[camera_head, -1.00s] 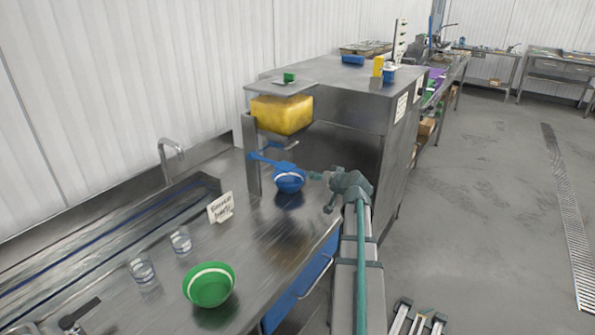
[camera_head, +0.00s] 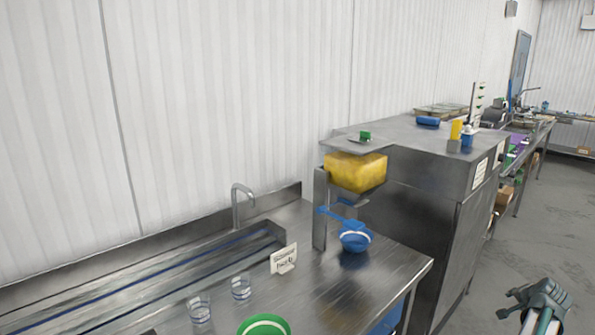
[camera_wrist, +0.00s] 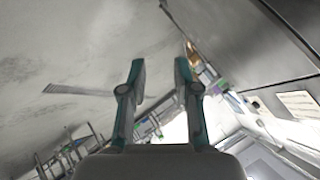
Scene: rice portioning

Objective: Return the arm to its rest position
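My gripper (camera_wrist: 160,66) is open in the wrist view, with two teal-and-grey fingers apart and nothing between them. In the head view my arm's end (camera_head: 540,304) is at the lower right, over the grey floor and clear of the counter. The blue bowl (camera_head: 355,242) with a white band stands on the counter under the yellow dispenser (camera_head: 356,172), well left of my arm. A blue lever (camera_head: 340,216) shows just above the bowl. The bowl's contents cannot be made out.
The steel counter (camera_head: 330,290) holds a sign card (camera_head: 284,260), two clear glasses (camera_head: 241,287) and a green bowl (camera_head: 264,326) cut by the lower edge. A large steel cabinet (camera_head: 425,215) stands behind the dispenser. The floor (camera_head: 500,265) at right is open.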

